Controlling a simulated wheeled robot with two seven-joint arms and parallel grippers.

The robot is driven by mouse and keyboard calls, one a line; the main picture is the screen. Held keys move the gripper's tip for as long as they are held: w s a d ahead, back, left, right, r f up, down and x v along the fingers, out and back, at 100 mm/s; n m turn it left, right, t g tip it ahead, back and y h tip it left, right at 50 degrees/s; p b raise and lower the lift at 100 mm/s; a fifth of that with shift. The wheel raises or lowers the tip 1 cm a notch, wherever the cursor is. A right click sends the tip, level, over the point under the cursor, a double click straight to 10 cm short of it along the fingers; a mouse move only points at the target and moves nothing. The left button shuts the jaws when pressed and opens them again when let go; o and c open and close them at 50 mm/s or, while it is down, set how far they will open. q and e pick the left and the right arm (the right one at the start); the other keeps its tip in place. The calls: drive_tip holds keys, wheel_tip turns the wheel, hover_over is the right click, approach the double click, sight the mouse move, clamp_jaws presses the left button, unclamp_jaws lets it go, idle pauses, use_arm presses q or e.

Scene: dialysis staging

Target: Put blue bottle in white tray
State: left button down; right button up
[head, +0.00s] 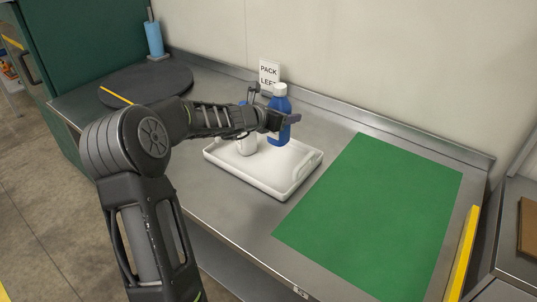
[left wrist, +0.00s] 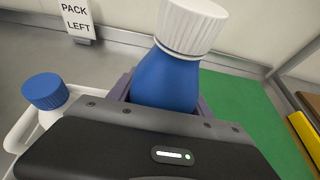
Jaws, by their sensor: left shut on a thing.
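The blue bottle (head: 279,104) is upright between the fingers of my left gripper (head: 278,121), which is shut on it. In the left wrist view the blue bottle (left wrist: 166,82) shows a ribbed white cap and leans slightly in the picture; its lower part is hidden by the gripper. The white tray (head: 254,181) lies on the steel table, and the bottle is over its back part. I cannot tell whether the bottle's base touches the tray. My right gripper is not in view.
A white bottle with a blue cap (left wrist: 45,94) stands in the tray, left of the held bottle. A "PACK LEFT" sign (head: 269,73) stands behind. A green mat (head: 375,215) lies right of the tray, bare. A dark round board (head: 150,83) and blue roll (head: 154,38) are at left.

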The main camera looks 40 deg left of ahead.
use_arm(q)
drive_tip(key=shift+s+r, duration=0.2)
wheel_tip(320, 180, down, 6)
drive_tip(key=shift+w+r+b, duration=0.1)
drive_tip(key=shift+r+b, duration=0.05)
drive_tip(key=shift+b, duration=1)
drive_tip(key=shift+f, duration=0.35)
drive_tip(key=shift+f+b, duration=0.5)
drive_tip(key=shift+f, duration=1.35)
drive_tip(key=shift+f, duration=0.1)
drive_tip(key=shift+c, duration=2.3)
unclamp_jaws()
drive_tip(key=shift+f, duration=0.1)
